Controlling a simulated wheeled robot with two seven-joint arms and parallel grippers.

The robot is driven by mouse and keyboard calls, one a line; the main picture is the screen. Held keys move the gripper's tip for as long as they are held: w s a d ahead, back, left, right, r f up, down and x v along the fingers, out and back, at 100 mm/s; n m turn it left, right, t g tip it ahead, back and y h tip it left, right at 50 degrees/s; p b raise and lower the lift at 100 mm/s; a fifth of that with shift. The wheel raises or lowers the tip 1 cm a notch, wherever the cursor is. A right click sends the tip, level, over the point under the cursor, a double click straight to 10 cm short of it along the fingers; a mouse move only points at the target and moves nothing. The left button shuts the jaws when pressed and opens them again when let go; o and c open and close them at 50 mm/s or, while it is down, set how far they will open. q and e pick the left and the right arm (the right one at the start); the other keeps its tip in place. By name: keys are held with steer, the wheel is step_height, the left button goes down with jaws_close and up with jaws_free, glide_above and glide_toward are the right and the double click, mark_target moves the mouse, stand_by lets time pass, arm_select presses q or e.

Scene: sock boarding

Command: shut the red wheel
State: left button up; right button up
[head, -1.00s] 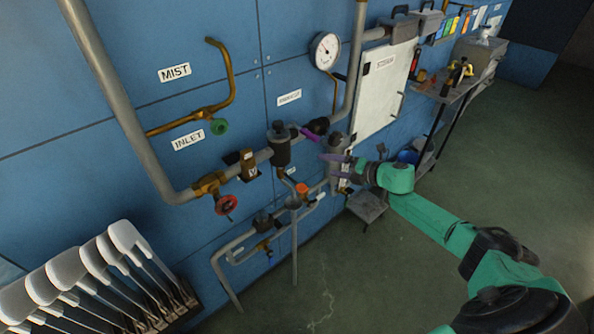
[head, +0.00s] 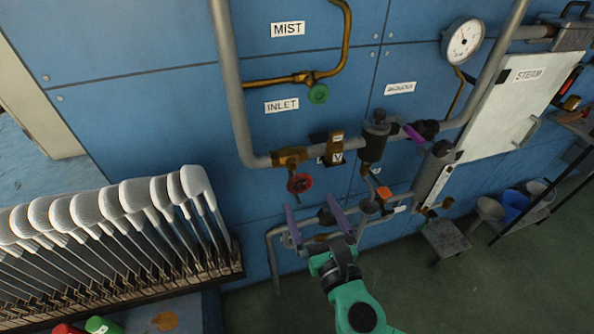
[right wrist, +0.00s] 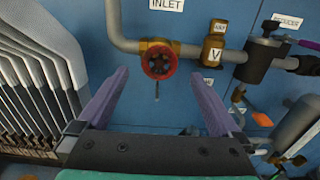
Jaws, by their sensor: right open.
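The red wheel (head: 299,183) is a small round handwheel on a brass valve (head: 290,157) in the grey inlet pipe, under the INLET label (head: 282,106). In the right wrist view the red wheel (right wrist: 159,62) faces the camera, above and ahead of the fingertips. My right gripper (head: 314,216) has purple fingers spread wide and empty, just below and to the right of the wheel in the head view. In the wrist view its fingers (right wrist: 158,78) stand on either side of the wheel, apart from it. My left gripper is not in view.
A green wheel (head: 318,94) sits on the brass mist pipe above. A rack of white sock boards (head: 110,215) stands at left. Lower grey pipes (head: 272,245) run behind my right gripper. A steam cabinet (head: 510,105) and gauge (head: 462,41) are at right.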

mark_target(297, 173)
steer(key=p+x, duration=0.1)
steer(key=x, duration=1)
steer(key=shift+f, duration=0.1)
steer(key=shift+c, duration=0.3)
steer(key=c, duration=1.2)
steer(key=shift+m, duration=0.4)
steer(key=m+b, duration=0.1)
steer(key=m, duration=0.1)
steer(key=shift+f+m, duration=0.1)
steer(key=shift+m, duration=0.2)
steer(key=shift+d+m+b, duration=0.1)
steer(key=shift+m+b, duration=0.65)
steer(key=shift+m, duration=1.05)
